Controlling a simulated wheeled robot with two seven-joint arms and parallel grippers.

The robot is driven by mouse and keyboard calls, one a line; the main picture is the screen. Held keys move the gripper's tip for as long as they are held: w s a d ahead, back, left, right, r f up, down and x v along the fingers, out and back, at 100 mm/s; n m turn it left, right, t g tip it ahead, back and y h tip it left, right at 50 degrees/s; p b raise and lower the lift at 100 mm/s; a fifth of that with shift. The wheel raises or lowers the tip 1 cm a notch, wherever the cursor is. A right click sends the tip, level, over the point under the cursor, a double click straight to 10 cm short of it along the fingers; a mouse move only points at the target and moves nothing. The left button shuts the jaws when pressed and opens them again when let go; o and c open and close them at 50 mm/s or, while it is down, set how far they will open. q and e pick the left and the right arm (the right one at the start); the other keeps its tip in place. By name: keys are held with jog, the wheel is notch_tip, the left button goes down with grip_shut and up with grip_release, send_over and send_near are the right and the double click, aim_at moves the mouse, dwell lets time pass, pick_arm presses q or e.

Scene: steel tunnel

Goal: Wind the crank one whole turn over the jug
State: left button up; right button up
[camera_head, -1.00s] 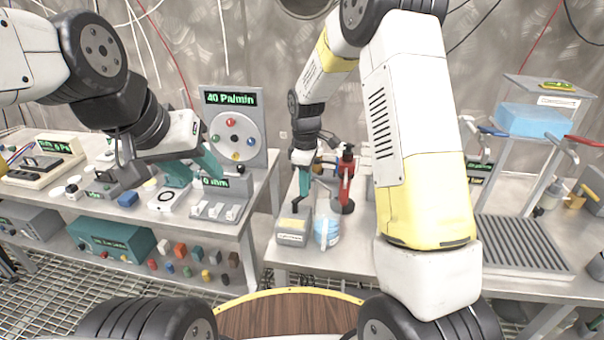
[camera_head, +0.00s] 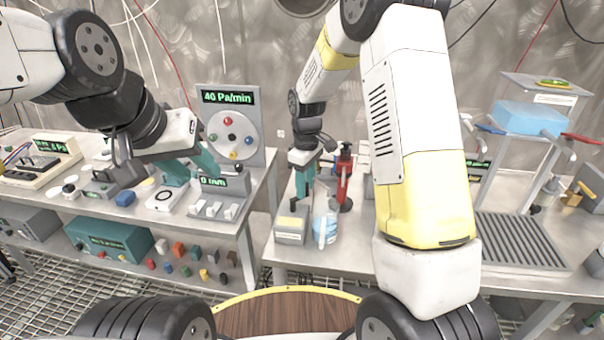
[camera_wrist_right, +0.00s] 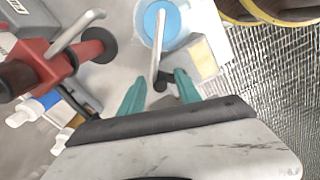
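The jug (camera_head: 324,232) with pale blue on it stands on the middle bench; in the right wrist view its round top (camera_wrist_right: 146,22) shows blue inside. A grey metal rod (camera_wrist_right: 157,45), seemingly the crank, passes over the jug's mouth. Its dark near end lies between the teal fingers of my right gripper (camera_wrist_right: 158,92). The fingers are apart, with a gap on both sides of the rod. In the head view my right gripper (camera_head: 303,185) is above and behind the jug, hiding the crank. My left gripper (camera_head: 192,172) is open and empty before the dial panel.
A red device (camera_head: 344,180) stands right of my right gripper; its arm (camera_wrist_right: 75,30) shows in the wrist view. A grey box with a yellow label (camera_head: 291,228) is left of the jug. A dial panel (camera_head: 231,135) and small switches (camera_head: 213,208) are on the left bench.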

jog(key=shift+r, duration=0.1)
notch_tip(320, 180, up, 8)
jog(key=shift+f, duration=0.15)
dwell(0.5)
